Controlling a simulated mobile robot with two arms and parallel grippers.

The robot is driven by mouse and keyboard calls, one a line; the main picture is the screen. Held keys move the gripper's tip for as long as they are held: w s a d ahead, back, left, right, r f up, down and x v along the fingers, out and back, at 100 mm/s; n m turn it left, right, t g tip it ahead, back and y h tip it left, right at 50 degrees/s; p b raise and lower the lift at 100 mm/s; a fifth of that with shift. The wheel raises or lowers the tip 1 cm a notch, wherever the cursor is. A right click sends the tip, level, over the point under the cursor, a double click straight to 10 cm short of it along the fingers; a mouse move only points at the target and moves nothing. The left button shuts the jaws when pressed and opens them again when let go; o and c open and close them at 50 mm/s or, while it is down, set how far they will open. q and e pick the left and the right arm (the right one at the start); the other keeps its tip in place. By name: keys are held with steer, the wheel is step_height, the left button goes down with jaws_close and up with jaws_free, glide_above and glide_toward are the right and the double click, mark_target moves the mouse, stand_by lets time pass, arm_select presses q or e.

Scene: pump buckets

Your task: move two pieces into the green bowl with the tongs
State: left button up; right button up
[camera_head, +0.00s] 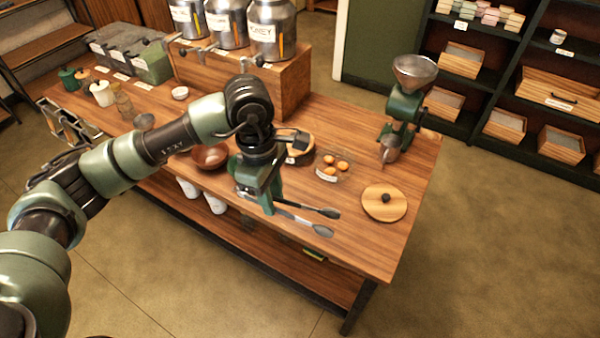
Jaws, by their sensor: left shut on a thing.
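My left gripper (268,198) is above the front of the wooden table. It is shut on metal tongs (308,220), whose two arms point right and end in dark and grey spoon-like tips, spread apart with nothing between them. Several orange-brown round pieces (342,165) lie in a small clear tray (324,177) with a white label, behind and right of the tong tips. I cannot make out a green bowl; my left arm and gripper cover part of the table. My right gripper is not in view.
A red-brown bowl (210,156) is left of my gripper. A round wooden lid (384,203) lies on the right. A green grinder (404,104) stands behind it. Metal canisters (273,30) stand on a wooden box (285,85) at the back. Bare tabletop lies front right.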

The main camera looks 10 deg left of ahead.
arm_select(q)
steer(key=s+a+r+m, duration=0.1)
steer(key=s+m, duration=0.3)
steer(key=m, duration=0.4)
steer(key=s+a+r+m+g+y+b, duration=0.1)
steer(key=s+a+m, duration=0.2)
steer(key=m, duration=0.4)
steer(key=shift+s+m, duration=0.4)
steer(key=shift+s, duration=0.2)
steer(key=shift+a, duration=0.1)
